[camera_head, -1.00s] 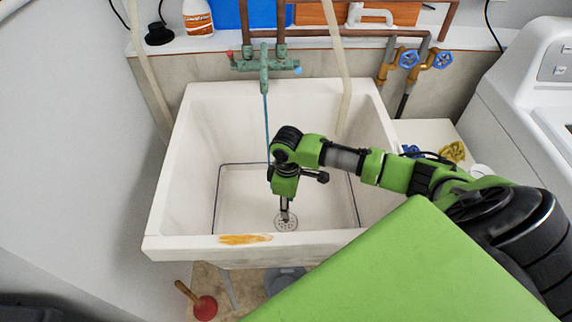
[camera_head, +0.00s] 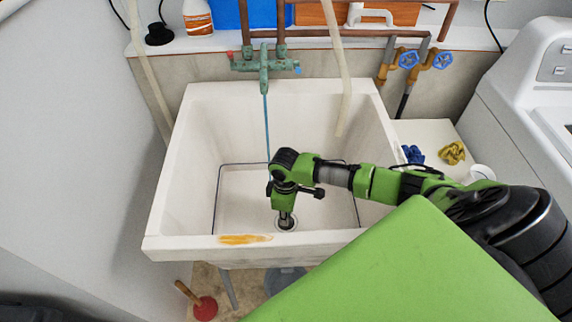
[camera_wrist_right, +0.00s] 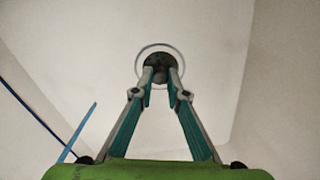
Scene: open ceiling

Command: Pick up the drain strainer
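The right gripper (camera_head: 285,219) points straight down at the drain in the sink (camera_head: 160,243) floor. In the right wrist view, its two teal-padded fingers (camera_wrist_right: 162,76) converge, with a small gap between the tips. A dark, mottled round patch (camera_wrist_right: 160,62) lies at the tips inside a pale drain ring (camera_wrist_right: 160,46). The drain strainer is not clearly distinguishable there; the patch may be the strainer in shadow or the dark drain opening. I cannot tell whether the fingers grip anything. The left gripper is not in view.
The sink walls surround the right gripper, and the front rim is close to it. A green faucet (camera_head: 264,66) with a thin blue line hangs at the back. A red plunger (camera_head: 205,307) is on the floor. Yellow (camera_head: 452,152) and blue (camera_head: 412,154) items lie at right.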

